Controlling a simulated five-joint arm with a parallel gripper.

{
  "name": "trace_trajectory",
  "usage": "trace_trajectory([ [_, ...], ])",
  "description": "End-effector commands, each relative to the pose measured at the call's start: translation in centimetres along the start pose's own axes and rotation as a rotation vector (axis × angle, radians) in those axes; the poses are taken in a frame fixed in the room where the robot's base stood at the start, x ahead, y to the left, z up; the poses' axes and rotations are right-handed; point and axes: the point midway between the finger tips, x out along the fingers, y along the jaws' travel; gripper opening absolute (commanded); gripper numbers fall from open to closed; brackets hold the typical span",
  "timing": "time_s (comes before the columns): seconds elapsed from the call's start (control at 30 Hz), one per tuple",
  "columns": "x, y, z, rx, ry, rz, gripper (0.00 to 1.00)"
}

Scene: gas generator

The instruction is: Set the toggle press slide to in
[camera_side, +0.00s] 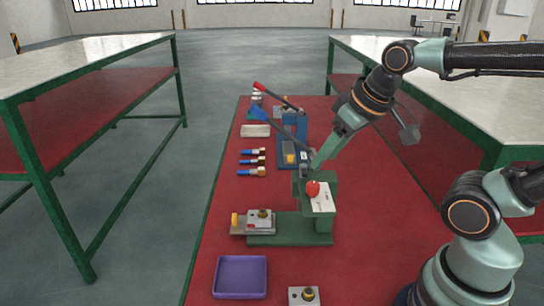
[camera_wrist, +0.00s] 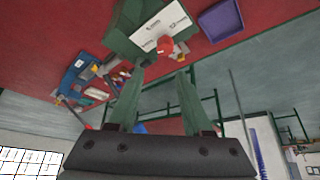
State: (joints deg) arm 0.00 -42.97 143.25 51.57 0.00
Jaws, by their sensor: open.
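The green toggle press (camera_side: 322,226) stands on the red bench mat, with a red knob (camera_side: 313,188) and a white label plate on its top. Its grey slide (camera_side: 238,228) sticks out past the left end of the green base. The slide has a yellow end knob (camera_side: 235,220) and carries a grey block with a brass-coloured stud (camera_side: 263,214). My gripper (camera_side: 315,164) is above and behind the press top, open and empty. In the wrist view the two green fingers (camera_wrist: 160,75) are spread, with the press (camera_wrist: 130,30) and red knob (camera_wrist: 165,45) beyond them. The slide cannot be made out there.
A purple tray (camera_side: 240,277) lies at the front left, and a grey block with a stud (camera_side: 304,296) at the front edge. Several blue-handled pieces (camera_side: 252,161) lie behind left. A blue fixture with a long lever (camera_side: 290,150) stands behind the press. The mat right of the press is clear.

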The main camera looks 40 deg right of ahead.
Motion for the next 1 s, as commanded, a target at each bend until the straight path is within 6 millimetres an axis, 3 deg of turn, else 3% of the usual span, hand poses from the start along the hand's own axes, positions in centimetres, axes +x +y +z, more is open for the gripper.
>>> trace_trajectory([
  [0.03,0.0,0.0,0.0,0.0,0.0,0.0,0.5],
  [0.07,0.0,0.0,0.0,0.0,0.0,0.0,0.6],
  [0.27,0.1,-0.3,-1.2,-0.043,-0.031,-0.005,0.6],
  [0.53,2.0,-1.8,-6.4,-0.236,-0.153,-0.035,0.6],
  [0.77,5.8,-3.5,-10.2,-0.414,-0.262,-0.075,0.6],
  [1.0,11.7,-5.7,-12.8,-0.596,-0.37,-0.13,0.6],
])
